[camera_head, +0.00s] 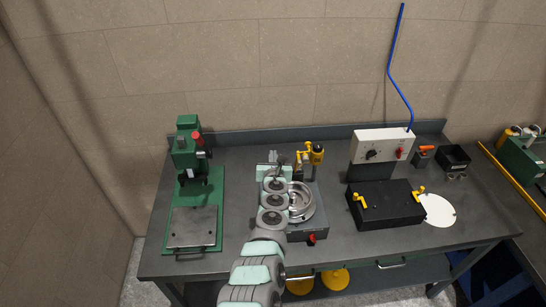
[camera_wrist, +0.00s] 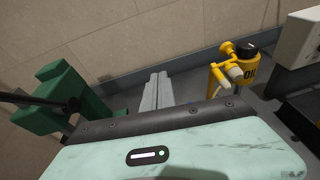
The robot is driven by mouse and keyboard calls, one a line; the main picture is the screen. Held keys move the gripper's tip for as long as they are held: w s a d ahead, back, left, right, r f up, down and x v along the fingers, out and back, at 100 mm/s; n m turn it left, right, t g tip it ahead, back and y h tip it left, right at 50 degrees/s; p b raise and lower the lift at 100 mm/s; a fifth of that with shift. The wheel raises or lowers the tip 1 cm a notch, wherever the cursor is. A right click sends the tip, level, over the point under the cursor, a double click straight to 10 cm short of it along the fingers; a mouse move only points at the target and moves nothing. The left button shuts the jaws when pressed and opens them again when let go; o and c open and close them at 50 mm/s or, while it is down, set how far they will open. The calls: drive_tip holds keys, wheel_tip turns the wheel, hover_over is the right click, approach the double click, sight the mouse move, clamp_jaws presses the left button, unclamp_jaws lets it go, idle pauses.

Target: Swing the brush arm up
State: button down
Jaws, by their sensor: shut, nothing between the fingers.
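A grey machine base (camera_head: 308,228) with a round silver dish (camera_head: 302,203) stands at the middle of the bench. Behind it is a yellow oil unit (camera_head: 317,153) with a dark cap, marked OIL in the wrist view (camera_wrist: 248,70). Yellow and pale parts (camera_wrist: 226,47) stick out from its left side; I cannot tell for sure which is the brush arm. My gripper (camera_head: 277,158) is left of the oil unit, apart from it. In the wrist view its grey fingers (camera_wrist: 157,88) are together and empty. My arm covers the dish's left side.
A green press (camera_head: 188,165) stands at the left. At the right are a white control box (camera_head: 381,145), a black block (camera_head: 385,207) with yellow handles and a white disc (camera_head: 438,210). The back wall is close behind the bench. Bare bench (camera_head: 245,170) lies between press and arm.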

drive_tip(key=s+f, duration=0.1)
drive_tip(key=s+f+p, duration=0.1)
drive_tip(key=s, duration=0.1)
drive_tip(key=s+f, duration=0.1)
drive_tip(key=shift+s+a+f+p, duration=0.2)
drive_tip(key=shift+s+a+p, duration=0.05)
drive_tip(key=shift+a+p, duration=0.1)
drive_tip(key=shift+s+d+r, duration=0.1)
drive_tip(key=shift+s+r, duration=0.05)
drive_tip(key=shift+s, duration=0.15)
drive_tip(key=s+p, duration=0.5)
drive_tip(key=s, duration=0.2)
drive_tip(key=shift+s+f, duration=0.2)
drive_tip(key=shift+s, duration=0.05)
idle(0.3)
